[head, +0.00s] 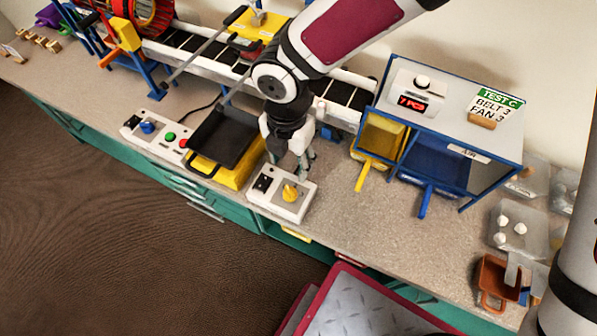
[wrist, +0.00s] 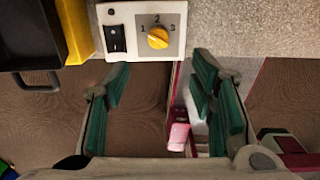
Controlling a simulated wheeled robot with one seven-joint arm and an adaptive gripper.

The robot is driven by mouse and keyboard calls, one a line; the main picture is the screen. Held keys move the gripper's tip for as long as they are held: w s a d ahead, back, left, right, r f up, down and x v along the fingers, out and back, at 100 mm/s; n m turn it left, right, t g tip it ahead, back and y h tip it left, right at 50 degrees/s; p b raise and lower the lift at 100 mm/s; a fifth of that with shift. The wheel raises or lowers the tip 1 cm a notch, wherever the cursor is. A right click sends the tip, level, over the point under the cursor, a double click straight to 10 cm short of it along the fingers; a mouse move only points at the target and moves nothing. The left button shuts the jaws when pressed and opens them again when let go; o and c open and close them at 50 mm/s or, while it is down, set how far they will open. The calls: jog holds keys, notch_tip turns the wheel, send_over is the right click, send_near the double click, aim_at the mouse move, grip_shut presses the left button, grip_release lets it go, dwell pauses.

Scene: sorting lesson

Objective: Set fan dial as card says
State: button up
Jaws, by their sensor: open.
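The card (head: 490,108) reads TEST C, BELT 3, FAN 3 and stands on top of the blue-framed cabinet. A white control box (head: 262,198) with a yellow dial (head: 291,193) and a black switch lies near the counter's front edge. In the wrist view the box (wrist: 118,49) shows marks 1, 2 and 3 around the yellow dial (wrist: 158,38); I cannot tell surely which mark the dial points to. My gripper (head: 302,165) is above and close to this box. In the wrist view its green fingers (wrist: 160,100) are spread and empty, apart from the dial.
Another control box (head: 155,135) with a blue dial, green and red buttons stands to the left. A black tray on a yellow base (head: 232,177) sits beside the yellow-dial box. The blue-framed cabinet (head: 455,142) and conveyor (head: 192,57) stand behind. Clear counter (head: 365,220) lies to the right.

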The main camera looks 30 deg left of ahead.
aim_at(290, 190)
notch_tip(290, 190, down, 14)
jog(key=shift+s+a, duration=0.1)
jog(key=shift+s, duration=0.05)
dwell(0.4)
jog(key=shift+c, duration=0.3)
jog(key=c, duration=1.1)
